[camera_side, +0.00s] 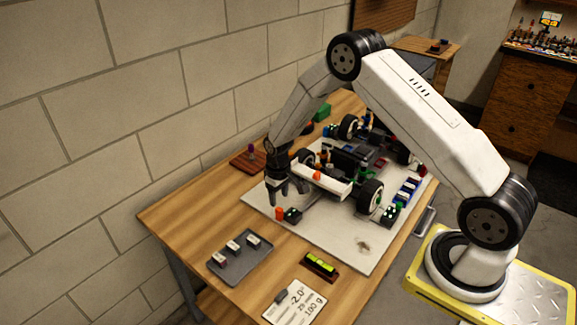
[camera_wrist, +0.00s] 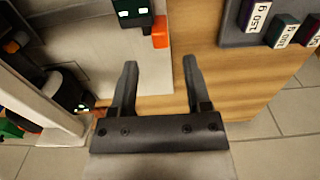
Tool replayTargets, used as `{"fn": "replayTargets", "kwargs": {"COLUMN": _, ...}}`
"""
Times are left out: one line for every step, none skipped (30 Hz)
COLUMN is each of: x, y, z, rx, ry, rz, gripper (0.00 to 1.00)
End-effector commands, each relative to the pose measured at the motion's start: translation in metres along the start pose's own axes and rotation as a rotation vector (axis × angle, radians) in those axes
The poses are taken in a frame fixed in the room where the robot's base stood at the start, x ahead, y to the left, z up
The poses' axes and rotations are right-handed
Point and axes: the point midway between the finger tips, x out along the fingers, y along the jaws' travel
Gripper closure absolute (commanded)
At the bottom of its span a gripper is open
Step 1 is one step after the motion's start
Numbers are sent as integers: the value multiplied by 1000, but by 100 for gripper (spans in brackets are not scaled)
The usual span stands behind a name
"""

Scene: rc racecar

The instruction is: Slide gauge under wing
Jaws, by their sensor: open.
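The white rear wing (camera_side: 322,181) spans the tail of the racecar (camera_side: 350,158), which sits on a pale board. In the wrist view a pale panel that looks like the wing (camera_wrist: 38,100) runs down the left side. My gripper (camera_side: 288,197) is open and empty, pointing down beside the wing's left end. In the wrist view its two fingers (camera_wrist: 160,68) are apart with only board and table between them. A small orange block (camera_side: 279,213) sits by a dark box on the board, just below my gripper; it also shows in the wrist view (camera_wrist: 160,32). I cannot tell whether it is the gauge.
A grey tray (camera_side: 241,269) with several labelled weights lies front left. A level with a yellow-green vial (camera_side: 320,264) and a card reading -2.0° and 100 g (camera_side: 294,305) lie near the front. The board's (camera_side: 345,247) front part is mostly clear.

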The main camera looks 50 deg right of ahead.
Motion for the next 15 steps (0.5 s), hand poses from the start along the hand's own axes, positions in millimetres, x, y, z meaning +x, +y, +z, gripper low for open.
{"fn": "replayTargets", "kwargs": {"x": 6, "y": 0, "z": 1, "rx": 0, "ry": -2, "rz": 0, "gripper": 38}}
{"fn": "replayTargets", "kwargs": {"x": 9, "y": 0, "z": 1, "rx": 0, "ry": -2, "rz": 0, "gripper": 38}}
{"fn": "replayTargets", "kwargs": {"x": 13, "y": 0, "z": 1, "rx": 0, "ry": -3, "rz": 0, "gripper": 38}}
{"fn": "replayTargets", "kwargs": {"x": 17, "y": 0, "z": 1, "rx": 0, "ry": -3, "rz": -1, "gripper": 38}}
{"fn": "replayTargets", "kwargs": {"x": 20, "y": 0, "z": 1, "rx": 0, "ry": -4, "rz": -1, "gripper": 38}}
{"fn": "replayTargets", "kwargs": {"x": 24, "y": 0, "z": 1, "rx": 0, "ry": -2, "rz": 0, "gripper": 38}}
{"fn": "replayTargets", "kwargs": {"x": 28, "y": 0, "z": 1, "rx": 0, "ry": -2, "rz": 0, "gripper": 38}}
{"fn": "replayTargets", "kwargs": {"x": 31, "y": 0, "z": 1, "rx": 0, "ry": -2, "rz": 0, "gripper": 38}}
{"fn": "replayTargets", "kwargs": {"x": 36, "y": 0, "z": 1, "rx": 0, "ry": -2, "rz": 0, "gripper": 38}}
{"fn": "replayTargets", "kwargs": {"x": 39, "y": 0, "z": 1, "rx": 0, "ry": -3, "rz": 0, "gripper": 38}}
{"fn": "replayTargets", "kwargs": {"x": 42, "y": 0, "z": 1, "rx": 0, "ry": -3, "rz": 0, "gripper": 38}}
{"fn": "replayTargets", "kwargs": {"x": 46, "y": 0, "z": 1, "rx": 0, "ry": -2, "rz": 0, "gripper": 38}}
{"fn": "replayTargets", "kwargs": {"x": 48, "y": 0, "z": 1, "rx": 0, "ry": -1, "rz": 0, "gripper": 38}}
{"fn": "replayTargets", "kwargs": {"x": 51, "y": 0, "z": 1, "rx": 0, "ry": -1, "rz": 0, "gripper": 38}}
{"fn": "replayTargets", "kwargs": {"x": 54, "y": 0, "z": 1, "rx": 0, "ry": -1, "rz": 0, "gripper": 38}}
